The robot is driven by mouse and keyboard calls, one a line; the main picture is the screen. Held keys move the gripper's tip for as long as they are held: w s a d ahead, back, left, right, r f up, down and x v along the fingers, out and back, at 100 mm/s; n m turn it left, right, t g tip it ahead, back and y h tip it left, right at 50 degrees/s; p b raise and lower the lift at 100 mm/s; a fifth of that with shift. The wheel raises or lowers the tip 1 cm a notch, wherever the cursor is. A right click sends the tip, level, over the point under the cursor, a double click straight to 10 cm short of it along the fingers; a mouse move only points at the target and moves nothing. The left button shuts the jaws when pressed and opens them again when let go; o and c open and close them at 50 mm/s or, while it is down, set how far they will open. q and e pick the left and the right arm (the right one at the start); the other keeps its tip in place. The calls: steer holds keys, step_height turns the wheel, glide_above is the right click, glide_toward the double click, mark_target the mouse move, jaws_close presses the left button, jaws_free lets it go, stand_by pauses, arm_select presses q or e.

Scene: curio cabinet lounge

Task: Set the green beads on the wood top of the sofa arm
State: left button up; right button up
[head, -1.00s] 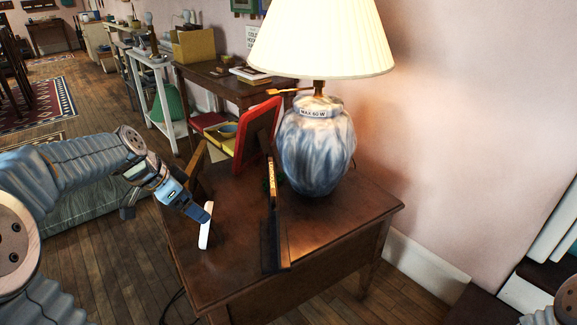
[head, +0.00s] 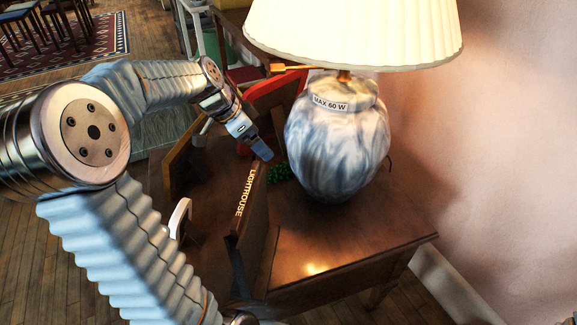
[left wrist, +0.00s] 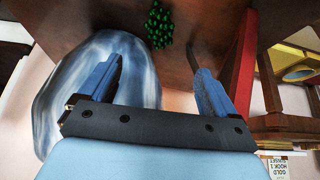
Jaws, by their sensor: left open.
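The green beads (head: 279,172) lie in a small heap on the wooden side table (head: 335,245), left of the lamp base and behind the upright Lighthouse board. They show at the top middle of the left wrist view (left wrist: 158,25). My left gripper (head: 264,152) is above the table close to the beads. In the left wrist view its two fingers (left wrist: 155,75) are apart with nothing between them, and the beads lie beyond the tips. The sofa (head: 168,130) is partly visible behind my left arm; I cannot make out its arm's wood top. My right gripper is not in view.
The blue and white lamp (head: 337,140) stands close to the right of the beads. The upright Lighthouse board (head: 250,225), a red frame (head: 262,100) and a wooden frame (head: 180,160) crowd the left side. The table's front right is clear.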

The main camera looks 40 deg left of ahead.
arm_select(q)
glide_above(280, 168)
steer(key=s+a, duration=0.1)
steer(key=s, duration=0.1)
step_height(280, 168, down, 6)
steer(key=shift+s+a+f, duration=0.15)
steer(key=shift+f, duration=0.05)
steer(key=x, duration=0.5)
steer(key=shift+s+f, duration=0.15)
steer(key=shift+f, duration=0.2)
steer(key=c, duration=1.3)
steer(key=shift+o, duration=0.2)
steer(key=shift+r, duration=0.15)
